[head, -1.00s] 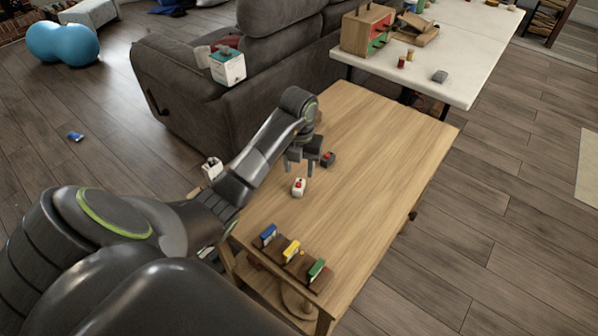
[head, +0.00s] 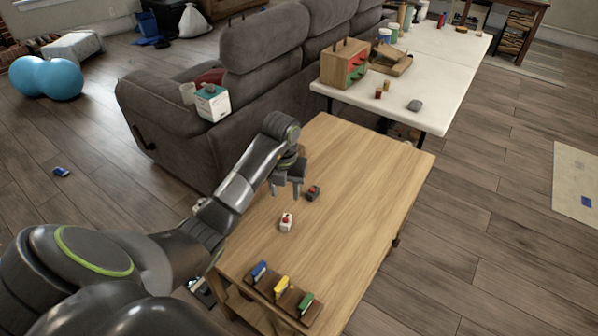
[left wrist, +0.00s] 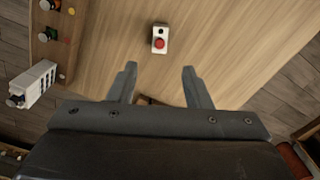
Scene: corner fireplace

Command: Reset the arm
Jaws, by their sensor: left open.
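My left arm reaches over the wooden table (head: 365,190) in the head view. Its gripper (head: 286,192) is open, with nothing seen between its fingers, above the table top. A small white box with a red button (head: 286,223) stands on the table just below the gripper in the picture. In the left wrist view the open fingers (left wrist: 160,70) point towards this white box (left wrist: 160,40), which lies beyond their tips. A dark box with a red top (head: 313,193) stands just right of the gripper. My right gripper is not in view.
A wooden rack with blue, yellow and green pieces (head: 261,290) sits at the table's near edge. A grey sofa (head: 170,110) stands behind at left. A white table (head: 450,75) with a wooden cabinet (head: 331,68) stands beyond. The table's right half is clear.

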